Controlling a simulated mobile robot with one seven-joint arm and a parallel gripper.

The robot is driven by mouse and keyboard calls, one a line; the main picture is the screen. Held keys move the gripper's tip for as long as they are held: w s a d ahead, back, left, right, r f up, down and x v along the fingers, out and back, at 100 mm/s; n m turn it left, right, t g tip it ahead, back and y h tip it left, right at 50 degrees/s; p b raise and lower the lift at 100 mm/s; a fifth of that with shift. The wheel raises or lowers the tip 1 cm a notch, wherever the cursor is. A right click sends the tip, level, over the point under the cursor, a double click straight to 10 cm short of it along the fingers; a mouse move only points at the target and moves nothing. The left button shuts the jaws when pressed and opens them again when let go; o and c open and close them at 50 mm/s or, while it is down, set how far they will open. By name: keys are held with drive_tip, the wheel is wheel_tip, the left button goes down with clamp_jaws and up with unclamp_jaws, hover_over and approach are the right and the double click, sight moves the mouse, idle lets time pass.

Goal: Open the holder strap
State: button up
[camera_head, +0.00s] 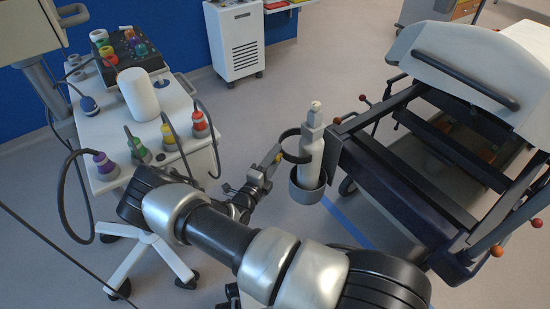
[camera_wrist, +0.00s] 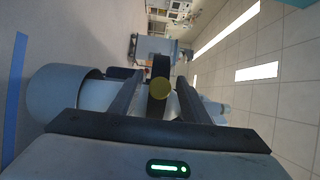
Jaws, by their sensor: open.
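A dark holder strap (camera_head: 288,150) loops at the upper part of a pale cylinder (camera_head: 313,140) and bulges out to its left. The cylinder stands upright in a grey cup holder (camera_head: 308,192) at the stretcher's end. In the wrist view, the strap (camera_wrist: 161,66) shows as a dark band with a round yellow tab (camera_wrist: 160,88) on it, between my fingers. The cup (camera_wrist: 62,92) is at left there. My gripper (camera_head: 275,158) is at the strap's left side, its fingers (camera_wrist: 157,92) open around the tab. Whether they touch it I cannot tell.
The stretcher (camera_head: 410,190) with its dark frame stands right of the holder. A white trolley (camera_head: 150,160) with coloured connectors, a white canister and hanging cables stands at left. A white cabinet (camera_head: 236,40) is at the back. The floor between trolley and stretcher is mostly clear.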

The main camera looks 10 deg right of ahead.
drive_tip(key=p+v, duration=0.2)
drive_tip(key=v, duration=1.5)
drive_tip(key=shift+s+p, duration=0.2)
drive_tip(key=shift+p, duration=0.15)
drive_tip(key=shift+a, duration=0.15)
drive_tip(key=shift+c, duration=0.3)
